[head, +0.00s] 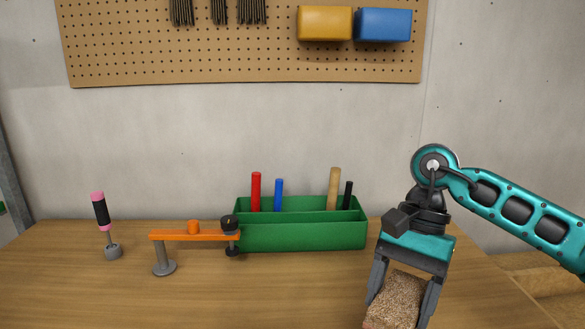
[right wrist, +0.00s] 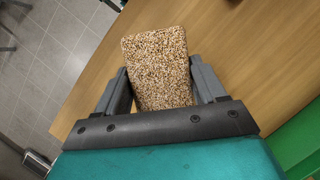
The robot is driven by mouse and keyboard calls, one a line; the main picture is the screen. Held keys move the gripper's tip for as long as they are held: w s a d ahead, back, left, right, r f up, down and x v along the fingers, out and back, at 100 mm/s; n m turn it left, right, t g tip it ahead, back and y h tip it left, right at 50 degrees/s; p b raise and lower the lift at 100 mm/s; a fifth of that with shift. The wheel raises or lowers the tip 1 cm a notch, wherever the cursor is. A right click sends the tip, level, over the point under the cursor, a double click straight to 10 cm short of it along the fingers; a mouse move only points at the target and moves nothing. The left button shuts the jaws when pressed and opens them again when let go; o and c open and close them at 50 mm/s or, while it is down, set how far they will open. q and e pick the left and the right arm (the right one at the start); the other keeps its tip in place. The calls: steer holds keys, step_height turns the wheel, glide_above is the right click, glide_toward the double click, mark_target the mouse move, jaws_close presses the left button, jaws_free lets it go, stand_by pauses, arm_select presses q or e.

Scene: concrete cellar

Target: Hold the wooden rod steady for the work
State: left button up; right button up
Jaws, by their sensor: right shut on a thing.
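My right gripper (head: 396,304) is shut on a speckled brown block (head: 395,301) at the front right of the workbench, fingers pointing down. In the right wrist view the block (right wrist: 157,68) sits between the two fingers and sticks out past their tips. No plain wooden rod lies on the bench. A tan, wood-coloured round handle (head: 333,188) stands in the green tool caddy (head: 290,237), its lower part hidden. An orange bar (head: 190,235) spans from a grey post on a round foot to a black-knobbed screw (head: 230,224). My left gripper is not in view.
A red handle (head: 256,191), a blue one (head: 279,195) and a black one (head: 348,195) also stand in the caddy. A pink-and-black handled tool (head: 101,212) stands at the left. The wooden bench top (head: 270,290) is clear in front.

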steer(key=d+f+n+h, duration=0.1)
steer(key=f+n, duration=0.1)
steer(key=d+f+n+h, duration=0.1)
steer(key=f+n, duration=0.1)
steer(key=n, duration=0.1)
steer(key=s+d+f+n+g, duration=0.1)
steer(key=f+n, duration=0.1)
steer(key=shift+s+d+f+n+h, duration=0.1)
steer(key=shift+d+f+n+h, duration=0.2)
steer(key=shift+d+f+h, duration=0.1)
steer(key=shift+a, duration=0.2)
